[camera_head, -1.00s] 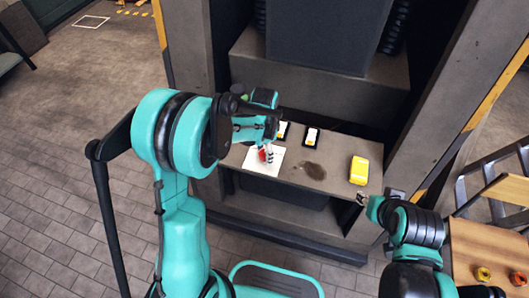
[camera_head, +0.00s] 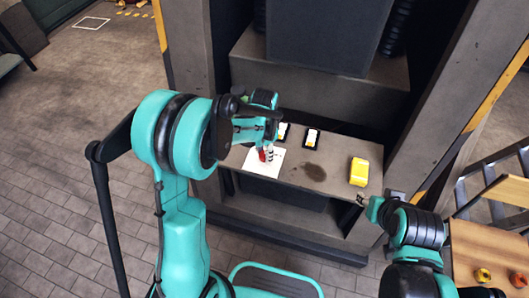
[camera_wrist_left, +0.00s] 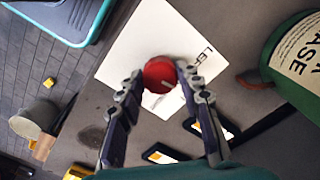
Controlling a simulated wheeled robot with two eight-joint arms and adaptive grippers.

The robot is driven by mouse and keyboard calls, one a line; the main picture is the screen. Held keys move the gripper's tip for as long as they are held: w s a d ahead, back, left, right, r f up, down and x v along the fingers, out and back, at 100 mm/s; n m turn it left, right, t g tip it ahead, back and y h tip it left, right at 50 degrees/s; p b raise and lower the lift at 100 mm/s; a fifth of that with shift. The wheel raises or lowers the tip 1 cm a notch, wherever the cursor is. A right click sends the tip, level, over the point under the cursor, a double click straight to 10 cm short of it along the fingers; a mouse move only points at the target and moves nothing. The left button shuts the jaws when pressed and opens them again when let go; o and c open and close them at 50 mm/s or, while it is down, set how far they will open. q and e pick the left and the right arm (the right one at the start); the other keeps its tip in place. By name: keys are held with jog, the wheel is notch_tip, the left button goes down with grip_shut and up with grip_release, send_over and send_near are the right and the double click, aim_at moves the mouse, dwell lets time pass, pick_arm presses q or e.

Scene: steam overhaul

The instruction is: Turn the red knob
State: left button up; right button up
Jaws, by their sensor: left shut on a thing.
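The red knob (camera_wrist_left: 160,75) is round, with a pale mark on its face, and stands over a white plate with dark lettering (camera_wrist_left: 130,50). In the head view the red knob (camera_head: 263,155) is partly hidden by my left gripper (camera_head: 269,153). In the left wrist view the two fingers of my left gripper (camera_wrist_left: 157,80) sit on either side of the knob, closed on it. My right gripper (camera_head: 362,200) is at the right, in front of the shelf's edge and away from the knob; its fingers are too small to read.
A yellow box (camera_head: 359,171) stands on the right of the shelf (camera_head: 335,178). Two black-framed switches (camera_head: 312,138) are behind the plate, and a dark stain (camera_head: 314,171) lies beside it. A green bottle (camera_wrist_left: 300,60) is close to my left gripper in the wrist view.

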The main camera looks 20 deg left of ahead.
aim_at(264, 154)
pick_arm(q)
jog(key=n, duration=0.5)
jog(key=shift+n, duration=2.5)
jog(key=o, duration=1.2)
jog(key=shift+c, duration=0.2)
notch_tip(264, 154, up, 12)
